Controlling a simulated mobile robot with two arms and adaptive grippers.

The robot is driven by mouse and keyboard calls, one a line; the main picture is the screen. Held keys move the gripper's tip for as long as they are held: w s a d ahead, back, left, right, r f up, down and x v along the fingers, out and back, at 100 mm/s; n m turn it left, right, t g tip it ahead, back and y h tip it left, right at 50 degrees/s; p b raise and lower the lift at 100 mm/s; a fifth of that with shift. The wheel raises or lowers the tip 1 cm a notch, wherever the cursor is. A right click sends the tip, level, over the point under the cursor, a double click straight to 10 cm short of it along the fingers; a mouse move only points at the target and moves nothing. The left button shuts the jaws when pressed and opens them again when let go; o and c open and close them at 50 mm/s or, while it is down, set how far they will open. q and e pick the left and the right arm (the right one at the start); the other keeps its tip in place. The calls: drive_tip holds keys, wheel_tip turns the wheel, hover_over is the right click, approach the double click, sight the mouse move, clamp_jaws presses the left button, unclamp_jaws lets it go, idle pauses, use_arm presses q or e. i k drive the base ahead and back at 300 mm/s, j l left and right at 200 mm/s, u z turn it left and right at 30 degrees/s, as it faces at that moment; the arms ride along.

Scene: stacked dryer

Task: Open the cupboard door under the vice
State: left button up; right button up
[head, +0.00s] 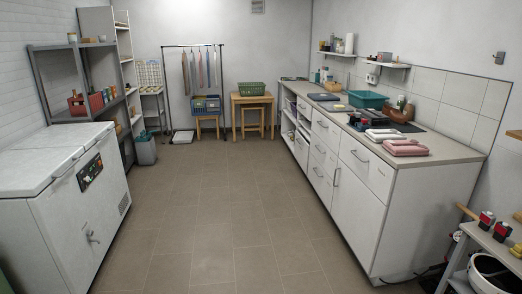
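A white counter unit with a pale worktop (425,150) runs along the right wall. Its nearest front has a cupboard door (357,212), which is closed, with a vertical bar handle (337,177) at its upper left. A drawer (366,165) sits above that door. Farther along is another closed front (319,172) with a handle. A small dark blue and red object (358,122) stands on the worktop near the front edge; I cannot tell whether it is the vice. Neither of my grippers is in view.
The tiled floor (215,215) is clear between the counter and the white chest (90,210) at left. Folded pink cloths (405,149) lie on the worktop. A small bench (490,240) and a white bucket (492,275) stand at lower right.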

sight(360, 214)
drive_tip(key=i+u, duration=0.1)
drive_tip(key=i, duration=1.8)
drive_tip(key=i+z, duration=0.1)
drive_tip(key=i, duration=0.55)
drive_tip(key=i+j+z, duration=0.15)
drive_tip(key=i, duration=0.45)
drive_tip(key=i+j+z, duration=0.1)
drive_tip(key=i, duration=0.55)
